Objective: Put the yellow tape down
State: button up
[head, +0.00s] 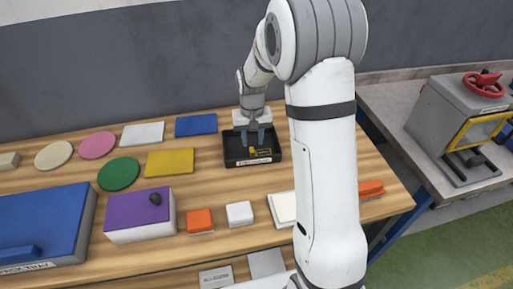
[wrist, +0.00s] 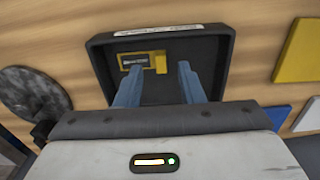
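The yellow tape (head: 252,151) lies in a black tray (head: 229,158) with a white label on its front, near the back of the wooden table. In the wrist view the yellow tape (wrist: 161,63) shows a yellow block beside a dark, labelled part, inside the black tray (wrist: 222,50). My gripper (head: 253,139) is over the tray, pointing down. Its two blue fingers, also in the wrist view (wrist: 162,68), are apart with nothing clasped between them. The left finger's tip overlaps the lower edge of the tape in that view; I cannot tell whether they touch.
Left of the tray are yellow (head: 169,162) and blue (head: 196,125) mats and a green disc (head: 119,174). A purple-topped box (head: 140,209), an orange block (head: 200,221) and a white block (head: 239,213) stand nearer. A grey machine (head: 452,112) is on the right bench.

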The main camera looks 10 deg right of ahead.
notch_tip(320, 180, up, 6)
jog(key=s+r+t, duration=0.2)
jog(key=s+r, duration=0.6)
jog(key=s, duration=0.5)
jog(key=s+d+t, duration=0.1)
jog(key=s+d, duration=0.1)
jog(key=s, duration=1)
jog(key=shift+n, duration=0.4)
